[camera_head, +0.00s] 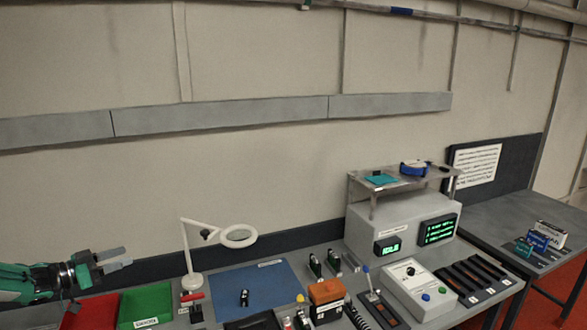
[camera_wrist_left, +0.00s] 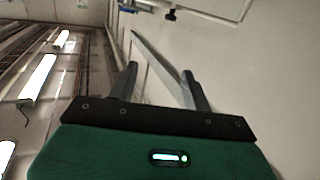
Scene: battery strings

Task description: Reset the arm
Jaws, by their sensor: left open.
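My left gripper (camera_head: 119,260) shows at the lower left of the head view, above the red and green bins and apart from the bench. Its two grey fingers point right and are spread, with nothing between them. In the left wrist view the same gripper (camera_wrist_left: 163,82) shows its two dark fingers apart, facing the wall and ceiling lights. My right gripper is in neither view.
A red bin (camera_head: 88,314) and a green bin (camera_head: 146,304) lie under my left gripper. A white magnifier lamp (camera_head: 193,283) stands right of them, beside a blue mat (camera_head: 275,283). Grey test equipment (camera_head: 370,238) and several small parts fill the bench's right.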

